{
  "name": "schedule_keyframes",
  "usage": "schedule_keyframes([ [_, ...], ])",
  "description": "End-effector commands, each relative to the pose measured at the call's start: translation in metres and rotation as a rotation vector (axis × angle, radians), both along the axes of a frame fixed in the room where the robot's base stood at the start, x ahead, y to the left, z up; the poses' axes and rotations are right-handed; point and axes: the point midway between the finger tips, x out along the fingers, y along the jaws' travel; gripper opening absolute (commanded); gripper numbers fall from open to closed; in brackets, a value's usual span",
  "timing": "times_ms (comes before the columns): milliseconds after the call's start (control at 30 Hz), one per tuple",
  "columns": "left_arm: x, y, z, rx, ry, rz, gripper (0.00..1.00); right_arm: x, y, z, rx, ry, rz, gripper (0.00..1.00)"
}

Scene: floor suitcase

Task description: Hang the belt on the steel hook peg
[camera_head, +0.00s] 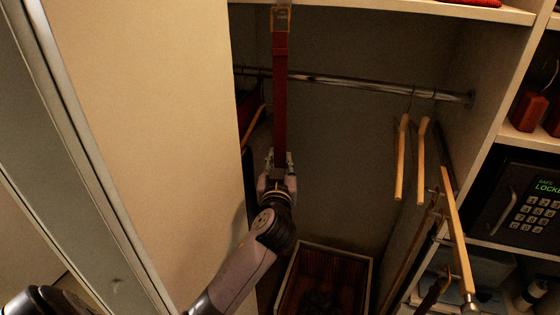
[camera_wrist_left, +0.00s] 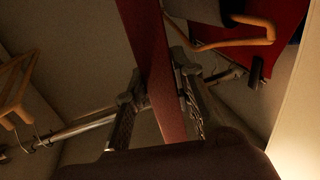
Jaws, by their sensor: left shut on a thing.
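The dark red belt (camera_head: 280,95) runs straight up and down in front of the closet opening. Its gold buckle (camera_head: 273,20) is at the top, at the shelf's front edge. A small grey metal piece, possibly the steel hook peg (camera_head: 283,3), shows at the buckle, partly cut off by the picture's top edge. I cannot tell whether the buckle is on it or only in front. My left gripper (camera_head: 278,160) is shut on the belt's lower part. In the left wrist view the belt (camera_wrist_left: 155,45) passes between the two fingers (camera_wrist_left: 160,95). My right gripper is out of view.
A metal rail (camera_head: 350,82) crosses the closet, with wooden hangers (camera_head: 401,160) on the right. A pale panel (camera_head: 150,110) closes off the left. A safe (camera_head: 515,205) sits at the right.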

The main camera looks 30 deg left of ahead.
Motion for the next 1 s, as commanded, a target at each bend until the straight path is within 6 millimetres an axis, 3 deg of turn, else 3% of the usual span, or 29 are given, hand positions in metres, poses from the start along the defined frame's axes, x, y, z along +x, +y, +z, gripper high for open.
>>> schedule_keyframes([
  [67,0.0,0.0,0.0,0.0,-0.001,0.0,0.0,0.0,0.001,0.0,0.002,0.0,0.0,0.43],
  [100,0.0,0.0,0.0,0.0,-0.001,0.0,0.24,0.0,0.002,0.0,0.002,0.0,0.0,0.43],
  [433,0.0,0.0,0.0,0.0,0.0,0.0,0.46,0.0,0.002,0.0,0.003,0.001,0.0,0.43],
  [767,-0.001,-0.001,-0.001,0.0,0.001,0.0,0.47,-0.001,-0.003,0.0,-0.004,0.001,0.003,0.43],
  [1000,-0.03,-0.016,-0.002,-0.005,0.002,0.0,0.47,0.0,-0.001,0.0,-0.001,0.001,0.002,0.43],
])
